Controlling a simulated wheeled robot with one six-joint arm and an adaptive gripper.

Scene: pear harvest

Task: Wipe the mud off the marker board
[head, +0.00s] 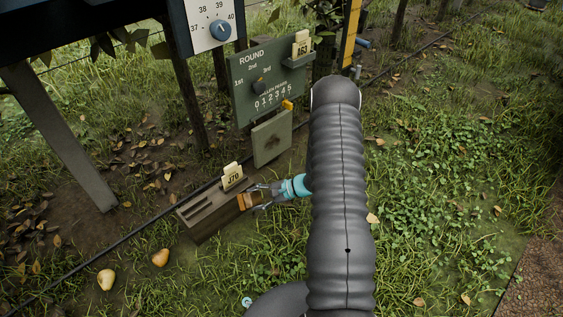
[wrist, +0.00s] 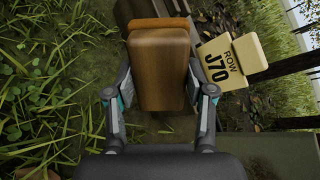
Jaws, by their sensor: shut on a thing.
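The marker board (head: 265,146) is a small grey-green plate below the green round panel, with a dark mud smudge near its middle. My gripper (head: 256,195) is low, in front of and below the board, apart from it, beside the slotted wooden block. It is shut on a brown block-shaped wiper (head: 245,201). In the wrist view the wiper (wrist: 160,78) sits between the two fingers, with a lighter orange-brown strip at its far end. The wrist view does not clearly show the mud.
The slotted wooden block (head: 199,214) holds a J70 row card (head: 233,178). The green panel (head: 262,75) carries a knob and an A63 card (head: 301,44). A dial (head: 220,29) is above left. Two pears (head: 106,279) lie on the grass. A dark cable crosses the ground.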

